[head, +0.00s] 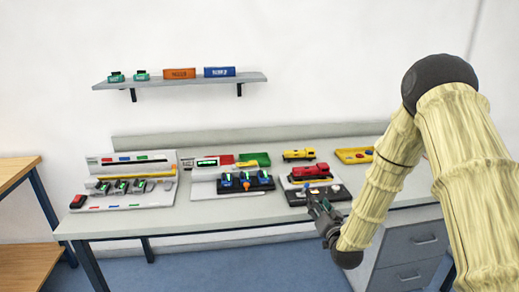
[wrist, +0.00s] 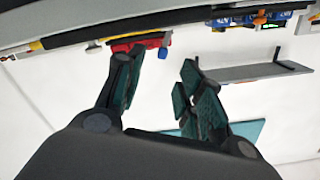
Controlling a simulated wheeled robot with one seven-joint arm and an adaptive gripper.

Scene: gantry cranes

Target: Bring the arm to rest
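My arm (head: 455,135) comes in from the right in the head view, covered in a cream ribbed sleeve with dark joints. It bends down to my gripper (head: 318,208), which hangs in front of the table's front edge, near the right-hand station. In the wrist view my gripper (wrist: 162,72) shows two dark fingers with teal pads, spread apart. Only pale background shows between them, so it is open and empty.
The long table (head: 230,212) bears a left station (head: 125,180), a middle station (head: 232,178) and a right station (head: 318,182). A yellow tray (head: 343,157) lies at the back right. Drawers (head: 412,262) stand below. A wall shelf (head: 185,82) hangs above. A wooden bench (head: 15,172) is at left.

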